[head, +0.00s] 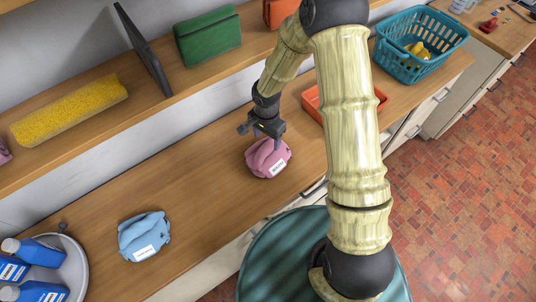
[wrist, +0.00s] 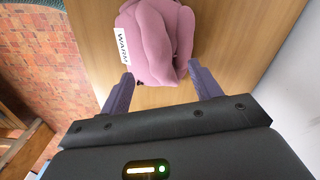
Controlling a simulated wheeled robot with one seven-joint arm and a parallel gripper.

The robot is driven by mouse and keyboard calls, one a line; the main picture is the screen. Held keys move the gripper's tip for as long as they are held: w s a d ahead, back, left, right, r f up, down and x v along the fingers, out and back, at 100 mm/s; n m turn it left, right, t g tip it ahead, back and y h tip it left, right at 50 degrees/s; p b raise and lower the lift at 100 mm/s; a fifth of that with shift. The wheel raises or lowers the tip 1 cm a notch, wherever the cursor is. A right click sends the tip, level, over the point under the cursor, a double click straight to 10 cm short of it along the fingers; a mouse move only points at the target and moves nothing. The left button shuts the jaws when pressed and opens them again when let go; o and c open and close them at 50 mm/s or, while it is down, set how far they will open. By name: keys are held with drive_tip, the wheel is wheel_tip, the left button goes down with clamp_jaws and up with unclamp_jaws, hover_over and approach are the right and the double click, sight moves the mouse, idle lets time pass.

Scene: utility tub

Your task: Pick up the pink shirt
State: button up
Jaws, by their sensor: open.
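The pink shirt (head: 267,160) is a folded bundle with a white label, lying on the wooden counter in the head view. In the wrist view the pink shirt (wrist: 160,40) sits just ahead of the fingers, with its label reading "WARM". My gripper (head: 264,129) is right above and beside the shirt in the head view. In the wrist view my gripper (wrist: 161,84) is open, with one finger at each side of the shirt's near end. I cannot tell whether the fingers touch the cloth.
A blue folded shirt (head: 144,236) lies to the left on the counter. An orange tray (head: 312,103) is behind my arm, and a teal basket (head: 408,68) stands further right. A grey tub (head: 76,268) holds blue bottles. A shelf (head: 100,112) runs above the counter with a yellow sponge-like block (head: 70,108).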

sight(267, 145)
drive_tip(key=shift+f, duration=0.1)
drive_tip(key=shift+f+p, duration=0.95)
drive_tip(key=shift+f, duration=1.55)
clamp_jaws()
